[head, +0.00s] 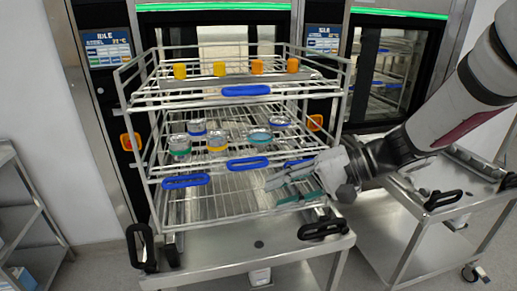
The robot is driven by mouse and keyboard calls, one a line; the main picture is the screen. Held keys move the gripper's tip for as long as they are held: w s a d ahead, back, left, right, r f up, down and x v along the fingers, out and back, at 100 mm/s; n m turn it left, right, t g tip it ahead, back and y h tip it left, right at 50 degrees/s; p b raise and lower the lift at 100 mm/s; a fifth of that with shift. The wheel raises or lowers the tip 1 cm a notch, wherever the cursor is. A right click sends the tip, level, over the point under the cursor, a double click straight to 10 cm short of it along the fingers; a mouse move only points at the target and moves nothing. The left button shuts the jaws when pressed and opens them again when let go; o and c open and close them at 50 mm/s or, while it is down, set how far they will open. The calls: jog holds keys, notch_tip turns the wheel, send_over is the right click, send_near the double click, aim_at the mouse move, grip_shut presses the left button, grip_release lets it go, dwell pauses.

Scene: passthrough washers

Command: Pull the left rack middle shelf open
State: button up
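The left rack (152,150) is a wire frame with several levels, standing on a cart in front of the left washer. Its middle shelf (222,134) carries several lidded jars and has a blue handle (248,163) at its front. My gripper (282,189) is in front of the rack's lower right, right of and below the middle handle. Its fingers look apart and empty, pointing left.
The top shelf has a blue handle (246,90) and a tray with yellow and orange-capped items (220,68). The cart (225,250) has black handles. A second cart (415,200) stands at right under my arm. A grey shelf (30,200) is at far left.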

jog(key=w+f+m+t+y, duration=0.2)
jog(key=w, duration=0.5)
jog(key=m+t, duration=0.3)
jog(key=t, duration=0.1)
send_near(253, 168)
jog(key=p+x, duration=0.1)
jog(key=x, duration=1)
jog(key=shift+r+p, duration=0.1)
jog(key=shift+p, duration=0.3)
jog(key=shift+c, duration=0.3)
grip_shut()
